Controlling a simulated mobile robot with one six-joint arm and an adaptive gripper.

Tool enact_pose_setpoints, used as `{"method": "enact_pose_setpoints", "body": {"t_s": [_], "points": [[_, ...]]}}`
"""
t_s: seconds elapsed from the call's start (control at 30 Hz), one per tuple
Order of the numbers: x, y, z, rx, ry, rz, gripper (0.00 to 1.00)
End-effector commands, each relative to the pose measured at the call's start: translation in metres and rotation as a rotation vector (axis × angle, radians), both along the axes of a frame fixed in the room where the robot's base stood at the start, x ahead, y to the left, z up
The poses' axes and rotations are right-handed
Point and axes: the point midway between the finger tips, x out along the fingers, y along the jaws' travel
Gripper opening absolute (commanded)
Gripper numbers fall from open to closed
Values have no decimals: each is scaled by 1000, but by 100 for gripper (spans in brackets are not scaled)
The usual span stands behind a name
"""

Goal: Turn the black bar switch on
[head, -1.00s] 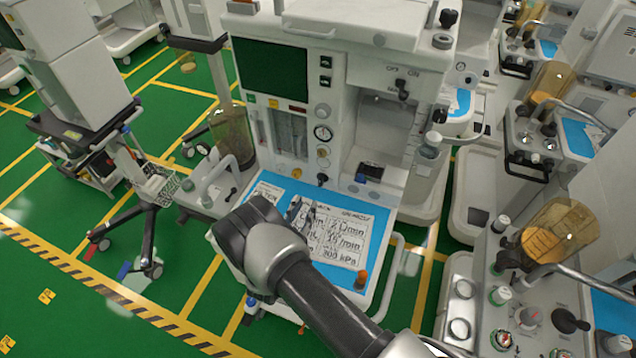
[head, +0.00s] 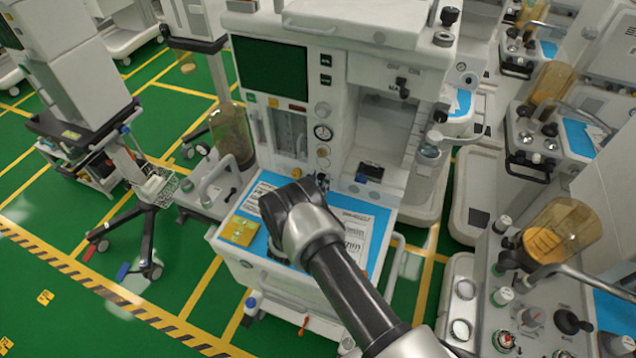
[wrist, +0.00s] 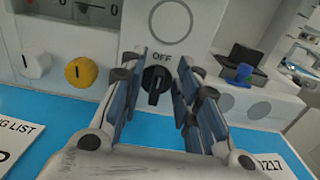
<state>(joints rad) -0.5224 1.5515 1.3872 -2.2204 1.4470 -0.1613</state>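A black bar-shaped knob (wrist: 155,84) sits on the white front panel of the anaesthesia machine, under a printed circle and the word OFF. Its bar stands near upright in the wrist view. My gripper (wrist: 160,68) is open, with one finger on each side of the knob; contact cannot be told. In the head view my gripper (head: 322,182) is at the lower panel, and the knob there is hidden behind it. Another black switch (head: 403,88) sits higher on the right of the same machine, beneath small OFF and ON lettering.
A yellow knob (wrist: 81,71) and a white knob (wrist: 36,65) are left of the black one. A black and blue part (wrist: 241,66) juts out at right. Below is the blue worktop (head: 382,215) with printed sheets and a yellow square item (head: 240,230).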

Motion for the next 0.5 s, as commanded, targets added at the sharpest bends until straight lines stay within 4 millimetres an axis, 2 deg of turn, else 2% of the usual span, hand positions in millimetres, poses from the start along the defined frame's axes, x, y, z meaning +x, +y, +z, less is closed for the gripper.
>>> {"method": "enact_pose_setpoints", "body": {"t_s": [0.07,0.4,0.5], "points": [[0,0,0,0,0,0,23],[0,0,0,0,0,0,1],[0,0,0,0,0,0,0]]}}
